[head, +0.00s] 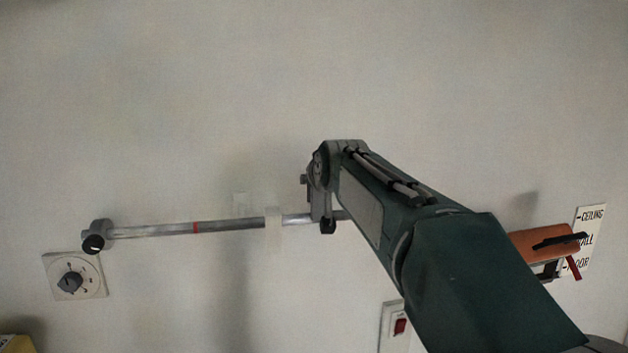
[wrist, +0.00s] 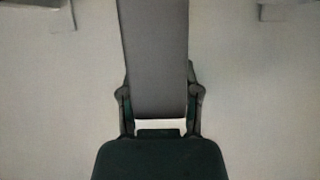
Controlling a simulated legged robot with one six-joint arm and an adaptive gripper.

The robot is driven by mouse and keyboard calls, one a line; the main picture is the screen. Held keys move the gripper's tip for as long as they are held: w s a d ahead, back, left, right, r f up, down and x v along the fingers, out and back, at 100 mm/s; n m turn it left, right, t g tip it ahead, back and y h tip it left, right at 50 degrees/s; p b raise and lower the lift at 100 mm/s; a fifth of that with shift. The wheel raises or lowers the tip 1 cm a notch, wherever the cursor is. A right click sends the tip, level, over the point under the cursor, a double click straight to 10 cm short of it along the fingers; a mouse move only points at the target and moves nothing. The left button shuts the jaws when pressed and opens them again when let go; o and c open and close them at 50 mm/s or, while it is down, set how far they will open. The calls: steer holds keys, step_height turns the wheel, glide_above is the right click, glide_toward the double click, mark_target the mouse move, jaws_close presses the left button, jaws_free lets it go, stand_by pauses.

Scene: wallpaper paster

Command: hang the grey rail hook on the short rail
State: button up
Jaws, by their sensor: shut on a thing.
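In the wrist view my gripper (wrist: 160,95) is shut on the grey rail hook (wrist: 155,50), a flat grey plate reaching up between the two fingers. In the head view my gripper (head: 317,185) is at the short rail (head: 296,219), a grey bar just right of a gap. A narrow grey part (head: 318,206), seemingly the hook, crosses in front of that bar, with a dark piece (head: 328,226) just below. My arm hides the bar's right part. I cannot tell whether the hook rests on the rail or is only in front of it.
A longer rail (head: 150,231) with a red band runs left to a bracket above a dial plate (head: 70,281). A red switch (head: 400,326) is below my arm. An orange-brown block (head: 540,243) and a lettered sign (head: 592,215) are right. The upper wall is bare.

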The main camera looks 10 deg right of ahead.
mark_target(315, 208)
steer(key=shift+f, duration=3.1)
stand_by(0.6)
steer(key=o, duration=1)
steer(key=v, duration=1.2)
steer(key=s+f+g, duration=0.2)
steer(key=s+f, duration=0.5)
steer(key=s, duration=0.1)
steer(key=s+f+g, duration=0.3)
steer(key=s+f, duration=0.5)
steer(key=s, duration=0.1)
steer(key=s+f+g, duration=0.3)
steer(key=s+f, duration=0.4)
steer(key=s, duration=0.2)
steer(key=shift+f, duration=0.4)
